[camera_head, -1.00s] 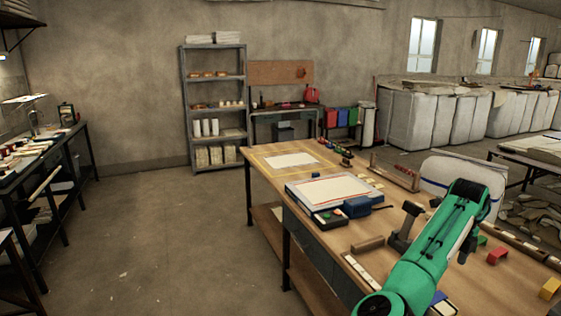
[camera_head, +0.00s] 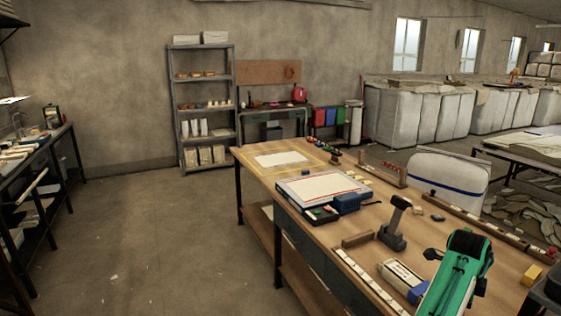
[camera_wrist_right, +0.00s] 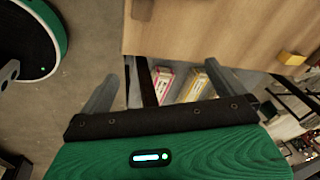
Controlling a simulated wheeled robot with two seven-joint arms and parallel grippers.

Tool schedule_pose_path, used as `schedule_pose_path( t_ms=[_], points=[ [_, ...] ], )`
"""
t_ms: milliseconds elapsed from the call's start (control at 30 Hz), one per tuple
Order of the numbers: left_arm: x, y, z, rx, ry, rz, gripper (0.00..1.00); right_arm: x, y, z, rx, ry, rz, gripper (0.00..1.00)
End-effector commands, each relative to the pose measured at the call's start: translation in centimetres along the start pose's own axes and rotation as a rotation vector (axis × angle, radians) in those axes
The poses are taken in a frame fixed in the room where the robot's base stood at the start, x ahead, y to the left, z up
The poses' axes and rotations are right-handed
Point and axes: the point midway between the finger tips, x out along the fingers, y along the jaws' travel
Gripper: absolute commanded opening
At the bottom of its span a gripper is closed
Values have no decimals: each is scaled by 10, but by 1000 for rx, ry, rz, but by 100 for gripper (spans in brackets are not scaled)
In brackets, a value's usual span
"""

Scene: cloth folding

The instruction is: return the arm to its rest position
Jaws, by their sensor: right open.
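My green right arm (camera_head: 455,275) shows at the lower right of the head view, over the near right part of the wooden worktable (camera_head: 345,228). Its gripper cannot be made out in that view. In the right wrist view my right gripper (camera_wrist_right: 163,88) is open, with its two grey fingers wide apart and nothing between them. Beyond the fingers are the table's edge and the shelf space underneath. My left gripper is not in view.
On the table are a flat white-topped board (camera_head: 322,187), a dark stand-like tool (camera_head: 395,222), a wooden block (camera_head: 358,240) and a yellow block (camera_head: 531,275). The floor left of the table is clear.

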Motion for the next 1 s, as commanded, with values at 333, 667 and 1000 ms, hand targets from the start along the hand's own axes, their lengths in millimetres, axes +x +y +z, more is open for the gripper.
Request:
schedule_pose_path(
  t_ms=[333, 667, 1000],
  points=[
    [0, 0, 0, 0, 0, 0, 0, 45, 56, -35, -525, 129, -160, 100],
    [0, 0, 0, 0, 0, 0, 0, 69, 140, -32, -1131, 190, -259, 100],
    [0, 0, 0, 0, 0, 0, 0, 78, 271, -17, -1804, 124, -339, 100]
  ],
)
